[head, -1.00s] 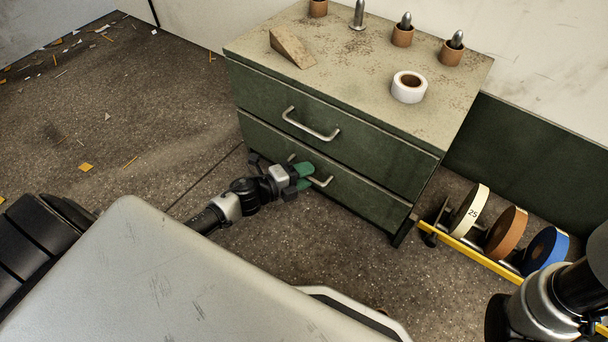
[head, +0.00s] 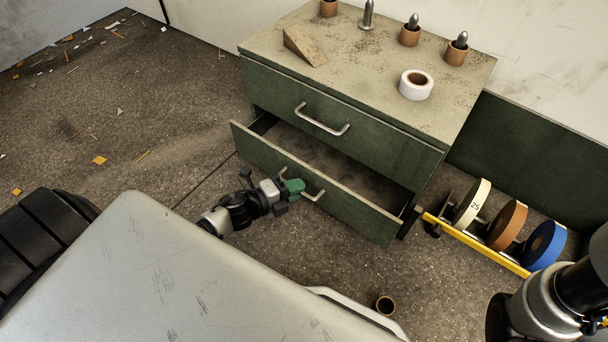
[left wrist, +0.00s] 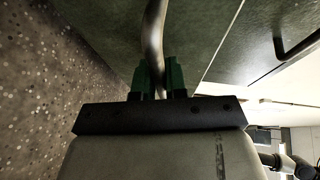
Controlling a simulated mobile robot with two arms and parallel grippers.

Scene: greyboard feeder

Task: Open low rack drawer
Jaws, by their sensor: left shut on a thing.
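The green two-drawer cabinet (head: 345,132) stands against the wall. Its low drawer (head: 345,207) is pulled part way out, and its inside looks empty where I can see it. My left gripper (head: 298,188) is at the low drawer's front, shut on its metal handle (head: 314,194). In the left wrist view the green fingertips (left wrist: 159,80) close around the curved handle (left wrist: 153,35). The upper drawer (head: 340,125) is shut, with its own handle (head: 322,120). My right gripper is not in view; only part of my right arm shows at the lower right.
On the cabinet top (head: 360,75) are a wedge block (head: 304,46), a white tape roll (head: 416,85) and several small holders. A yellow-edged rack with rolls (head: 507,225) stands right of the cabinet.

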